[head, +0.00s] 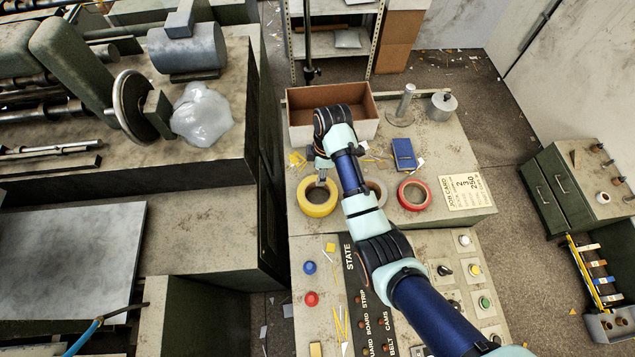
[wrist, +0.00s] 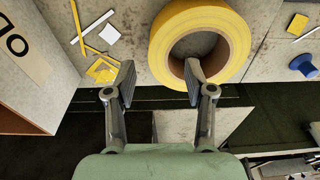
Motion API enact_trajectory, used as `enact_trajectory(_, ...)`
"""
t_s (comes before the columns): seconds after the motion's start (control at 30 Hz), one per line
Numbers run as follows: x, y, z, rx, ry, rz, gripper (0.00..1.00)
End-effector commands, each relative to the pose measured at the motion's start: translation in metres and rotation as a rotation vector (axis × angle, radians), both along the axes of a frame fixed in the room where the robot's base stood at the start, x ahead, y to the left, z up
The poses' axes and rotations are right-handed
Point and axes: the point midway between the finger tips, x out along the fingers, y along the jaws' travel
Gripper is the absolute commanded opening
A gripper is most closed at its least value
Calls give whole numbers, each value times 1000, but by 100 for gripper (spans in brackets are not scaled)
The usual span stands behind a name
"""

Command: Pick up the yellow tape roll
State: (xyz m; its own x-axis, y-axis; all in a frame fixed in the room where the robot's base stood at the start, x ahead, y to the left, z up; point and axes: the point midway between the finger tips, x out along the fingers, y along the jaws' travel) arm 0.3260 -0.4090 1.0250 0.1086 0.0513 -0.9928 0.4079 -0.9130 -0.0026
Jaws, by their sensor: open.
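The yellow tape roll (head: 318,211) lies flat at the left edge of the light worktop, left of my forearm. It also shows large at the top of the wrist view (wrist: 158,42), with a brown core and an open hole. My gripper (head: 321,172) is over the far side of the roll, open and empty. In the wrist view, my fingertips (wrist: 160,75) appear either side of the roll's band: one outside the roll, the other overlapping its hole. I cannot tell how far above the roll they are.
A red tape roll (head: 413,206) and a partly hidden grey roll (head: 381,190) lie to the right. An open brown box (head: 300,113) stands behind my gripper, with a blue box (head: 404,154) nearby. A gap separates the worktop from the machine at left.

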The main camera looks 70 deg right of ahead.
Motion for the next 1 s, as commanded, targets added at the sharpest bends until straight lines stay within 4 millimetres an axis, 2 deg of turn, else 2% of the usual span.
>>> enact_trajectory(0.13,2,1,-7,1,0,0,54)
enact_trajectory(0.4,11,3,-50,0,0,0,54)
enact_trajectory(0.67,11,3,-53,-3,-1,0,54)
enact_trajectory(0.9,11,3,-53,-3,-1,0,14)
enact_trajectory(1.0,11,3,-53,-3,-1,0,0)
